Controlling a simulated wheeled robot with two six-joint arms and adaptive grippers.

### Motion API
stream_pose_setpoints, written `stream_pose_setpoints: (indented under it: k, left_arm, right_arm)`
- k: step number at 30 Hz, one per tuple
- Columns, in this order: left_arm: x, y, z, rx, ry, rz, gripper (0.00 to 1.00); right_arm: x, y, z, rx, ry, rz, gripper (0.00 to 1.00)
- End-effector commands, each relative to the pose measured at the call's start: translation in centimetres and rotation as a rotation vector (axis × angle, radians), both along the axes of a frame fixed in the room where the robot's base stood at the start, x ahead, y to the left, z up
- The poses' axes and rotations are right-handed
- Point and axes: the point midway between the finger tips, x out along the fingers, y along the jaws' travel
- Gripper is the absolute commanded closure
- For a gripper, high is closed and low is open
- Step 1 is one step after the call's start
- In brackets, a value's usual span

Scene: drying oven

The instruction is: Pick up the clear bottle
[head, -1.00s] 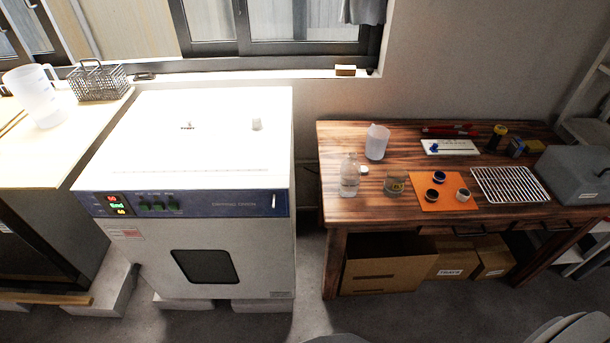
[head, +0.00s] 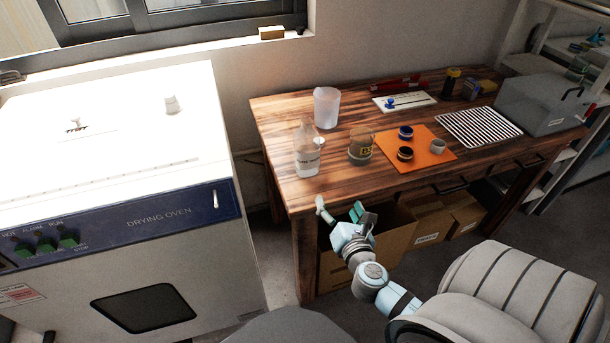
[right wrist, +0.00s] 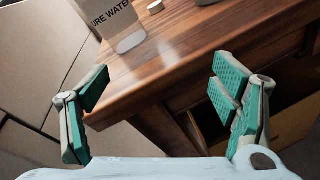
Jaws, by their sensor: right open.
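The clear bottle (head: 307,152) stands upright near the left front corner of the wooden table (head: 275,125). In the right wrist view the lower part of the bottle (right wrist: 126,30) shows a label reading "URE WATER"; its top is cut off. My right gripper (head: 339,208) is at the table's front edge, below and slightly right of the bottle in the head view. Its green-padded fingers (right wrist: 160,88) are wide apart and empty, and the bottle is beyond them, not touched. My left gripper is not in view.
A glass beaker (head: 361,147) stands right of the bottle and a white jug (head: 327,107) behind it. An orange mat (head: 428,154) holds small bowls. A wire rack (head: 478,125) and grey box (head: 545,103) are farther right. The drying oven (head: 110,240) is at left; boxes lie under the table.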

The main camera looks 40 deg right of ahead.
Motion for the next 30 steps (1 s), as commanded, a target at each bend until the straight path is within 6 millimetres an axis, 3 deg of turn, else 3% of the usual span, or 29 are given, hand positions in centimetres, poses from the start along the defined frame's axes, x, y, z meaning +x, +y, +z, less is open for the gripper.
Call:
stream_pose_setpoints:
  k: [1,3,6,13,19,24,30]
  left_arm:
    - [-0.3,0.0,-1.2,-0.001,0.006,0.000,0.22]
    - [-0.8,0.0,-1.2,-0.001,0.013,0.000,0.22]
    - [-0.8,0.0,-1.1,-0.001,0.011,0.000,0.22]
    - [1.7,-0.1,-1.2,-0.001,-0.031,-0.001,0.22]
    - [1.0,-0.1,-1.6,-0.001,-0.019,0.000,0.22]
    - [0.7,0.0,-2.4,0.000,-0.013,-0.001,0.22]
    - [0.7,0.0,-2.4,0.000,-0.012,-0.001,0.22]
  right_arm:
    - [1.1,0.3,1.7,-0.186,-0.005,0.059,0.20]
    - [2.4,0.9,3.9,-0.401,0.010,0.120,0.20]
    - [4.5,0.8,5.0,-0.512,0.019,0.149,0.20]
    - [10.2,-1.1,5.0,-0.508,0.020,0.152,0.20]
    - [12.6,-1.8,5.1,-0.503,0.021,0.152,0.20]
    - [15.9,-2.4,5.1,-0.503,0.021,0.152,0.20]
    - [16.7,-2.8,5.3,-0.503,0.023,0.153,0.20]
